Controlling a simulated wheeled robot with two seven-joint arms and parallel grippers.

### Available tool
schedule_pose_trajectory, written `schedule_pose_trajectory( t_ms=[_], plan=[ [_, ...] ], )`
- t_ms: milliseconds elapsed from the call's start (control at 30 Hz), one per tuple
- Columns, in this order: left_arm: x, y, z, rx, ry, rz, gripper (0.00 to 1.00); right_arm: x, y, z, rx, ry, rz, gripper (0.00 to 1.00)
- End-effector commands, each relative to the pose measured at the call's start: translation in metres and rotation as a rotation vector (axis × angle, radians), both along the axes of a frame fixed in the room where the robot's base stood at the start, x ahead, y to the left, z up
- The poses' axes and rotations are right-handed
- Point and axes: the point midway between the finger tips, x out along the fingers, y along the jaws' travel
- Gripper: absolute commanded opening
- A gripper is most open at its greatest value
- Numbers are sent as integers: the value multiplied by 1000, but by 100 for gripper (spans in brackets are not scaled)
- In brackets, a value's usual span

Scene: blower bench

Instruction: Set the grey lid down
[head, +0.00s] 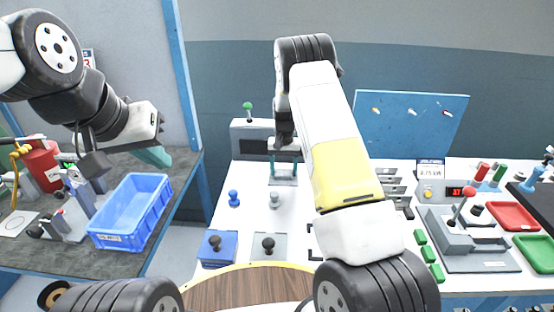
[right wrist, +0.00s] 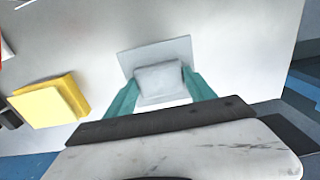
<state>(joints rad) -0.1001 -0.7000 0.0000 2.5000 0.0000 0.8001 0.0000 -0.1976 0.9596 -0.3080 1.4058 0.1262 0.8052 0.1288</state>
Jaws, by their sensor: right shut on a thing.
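The grey lid (head: 284,181) is at the far middle of the white bench, a flat pale plate with a block-shaped grip. My right gripper (head: 284,170) points down with its teal fingers around it. In the right wrist view the fingers are shut on the grip of the lid (right wrist: 160,78), and its plate reaches out past them. I cannot tell whether the lid touches the bench. My left gripper (head: 154,157) hangs over the back of the blue bin, away from the lid. Its fingertips overlap, so its opening is unclear.
Blue (head: 234,198) and grey (head: 276,200) knobbed pieces stand nearer than the lid. Knobbed blue (head: 217,249) and grey (head: 268,247) plates lie at the front. A blue bin (head: 130,208) is left. A yellow block (right wrist: 50,102) shows in the right wrist view.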

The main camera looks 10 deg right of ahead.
Motion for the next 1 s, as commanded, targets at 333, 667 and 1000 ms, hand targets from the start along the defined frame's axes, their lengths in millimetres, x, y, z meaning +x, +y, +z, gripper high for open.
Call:
schedule_pose_trajectory(
  t_ms=[333,667,1000],
  plan=[
    [0,0,0,0,0,0,0,0,0,-1,0,1,0,85],
    [0,0,0,0,0,0,0,1,0,23,1,-3,0,85],
    [0,0,0,0,0,0,0,1,0,95,1,-3,0,85]
  ],
)
